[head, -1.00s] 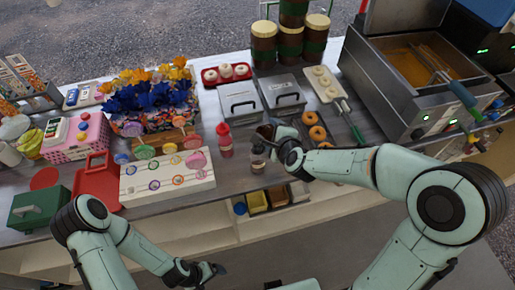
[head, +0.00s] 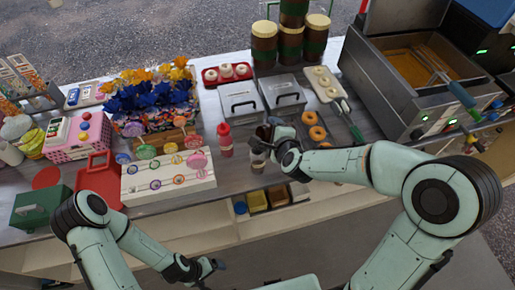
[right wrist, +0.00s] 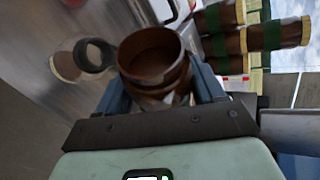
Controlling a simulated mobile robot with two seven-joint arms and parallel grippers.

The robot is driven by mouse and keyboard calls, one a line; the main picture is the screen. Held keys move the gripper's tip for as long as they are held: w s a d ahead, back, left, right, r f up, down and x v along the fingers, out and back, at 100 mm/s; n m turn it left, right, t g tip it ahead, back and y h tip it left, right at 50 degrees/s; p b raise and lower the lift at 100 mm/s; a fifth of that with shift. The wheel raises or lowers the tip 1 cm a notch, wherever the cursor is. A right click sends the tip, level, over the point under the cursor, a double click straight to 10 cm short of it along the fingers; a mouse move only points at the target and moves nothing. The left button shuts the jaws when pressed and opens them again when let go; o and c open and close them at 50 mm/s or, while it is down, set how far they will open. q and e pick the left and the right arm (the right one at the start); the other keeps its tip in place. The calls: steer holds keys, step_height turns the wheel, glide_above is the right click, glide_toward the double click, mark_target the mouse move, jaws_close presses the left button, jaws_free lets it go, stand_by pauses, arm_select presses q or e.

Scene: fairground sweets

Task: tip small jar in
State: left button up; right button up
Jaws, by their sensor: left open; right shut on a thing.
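My right gripper (head: 268,133) is shut on a small brown, round, open-mouthed jar, seen in the right wrist view (right wrist: 152,50). The jar is tilted, with its mouth toward the camera; whether anything is inside I cannot tell. A clear jar with a dark rim and brownish contents (right wrist: 72,62) stands on the counter beside it; it also shows in the head view (head: 257,162), just below the right gripper. The held jar appears apart from it in the wrist view. My left gripper (head: 214,265) is open and empty, low in front of the counter.
A red squeeze bottle (head: 225,140) stands left of the clear jar. Behind are two lidded metal bins (head: 240,100). Doughnuts (head: 313,125) lie to the right. A white lollipop stand (head: 165,185) is at left, and small open bins (head: 257,200) sit below the counter edge.

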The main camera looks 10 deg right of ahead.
steer(key=shift+r+n+h+p, duration=0.3)
steer(key=shift+r+h, duration=0.05)
steer(key=shift+h, duration=0.05)
arm_select(q)
steer(key=shift+w+r, duration=0.4)
steer(key=shift+w, duration=0.1)
steer(key=shift+s, duration=0.1)
stand_by(0.5)
steer(key=shift+w+r, duration=0.2)
steer(key=shift+w, duration=0.1)
arm_select(e)
steer(key=shift+a+r+n+t+h, duration=0.1)
steer(key=shift+r+n+t+h, duration=0.1)
steer(key=shift+n+t+h, duration=0.15)
steer(key=shift+r, duration=0.1)
stand_by(0.4)
steer(key=shift+r+n+h, duration=0.2)
steer(key=shift+n+h, duration=0.15)
arm_select(q)
steer(key=shift+s, duration=0.1)
arm_select(e)
steer(key=shift+a, duration=0.1)
stand_by(0.6)
